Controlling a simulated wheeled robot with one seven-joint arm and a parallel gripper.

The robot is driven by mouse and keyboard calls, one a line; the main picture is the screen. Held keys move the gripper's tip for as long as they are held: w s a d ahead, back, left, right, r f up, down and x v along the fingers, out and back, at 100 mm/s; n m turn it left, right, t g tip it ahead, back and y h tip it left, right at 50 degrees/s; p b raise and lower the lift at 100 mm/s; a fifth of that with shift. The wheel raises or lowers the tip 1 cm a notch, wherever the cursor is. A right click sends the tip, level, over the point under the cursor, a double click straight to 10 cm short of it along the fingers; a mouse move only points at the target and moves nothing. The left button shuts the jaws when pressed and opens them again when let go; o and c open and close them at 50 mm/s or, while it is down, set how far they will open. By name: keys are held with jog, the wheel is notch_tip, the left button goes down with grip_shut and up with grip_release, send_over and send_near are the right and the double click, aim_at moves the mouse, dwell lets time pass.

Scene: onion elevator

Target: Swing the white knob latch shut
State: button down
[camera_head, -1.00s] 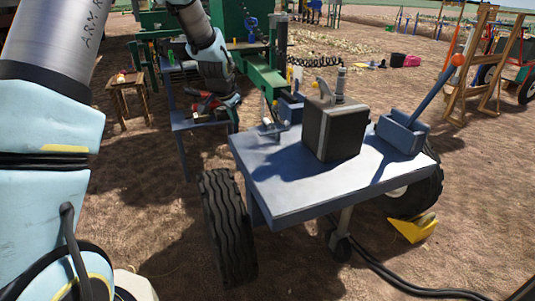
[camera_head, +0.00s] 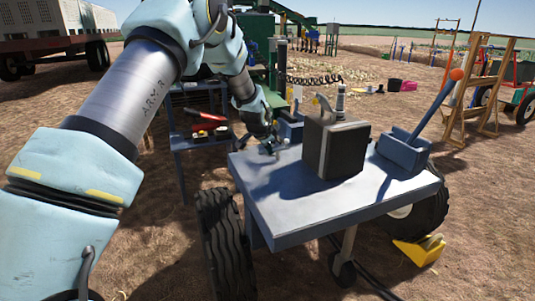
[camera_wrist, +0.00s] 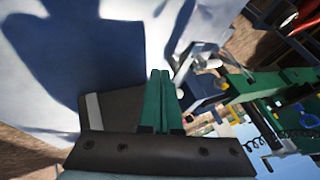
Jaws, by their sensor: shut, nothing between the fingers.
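A small pale metal latch fitting (camera_wrist: 200,58) stands at the edge of the blue-grey cart top in the wrist view. It also shows in the head view (camera_head: 284,142) at the cart's back left corner, small and partly hidden by my arm. I cannot clearly make out the white knob or how far the latch is swung. My gripper (camera_wrist: 159,75) has its two green fingers together, empty, with the tips just left of the fitting in the wrist view. I cannot tell whether they touch it. In the head view my gripper (camera_head: 268,143) is low over that corner.
The cart top (camera_head: 300,205) carries a dark box (camera_head: 335,146) in the middle and a blue lever housing (camera_head: 403,150) with an orange-knobbed lever at the right. A blue side table (camera_head: 200,139) with red tools stands behind left. The cart's front top is clear.

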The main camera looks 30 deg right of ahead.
jog(key=x, duration=0.6)
jog(key=shift+a+b, duration=0.1)
jog(key=shift+b, duration=0.2)
jog(key=w, duration=0.3)
jog(key=shift+w+d+f, duration=0.15)
jog(key=shift+w+d, duration=0.15)
jog(key=shift+d, duration=0.05)
jog(key=shift+w, duration=0.25)
jog(key=shift+w, duration=0.1)
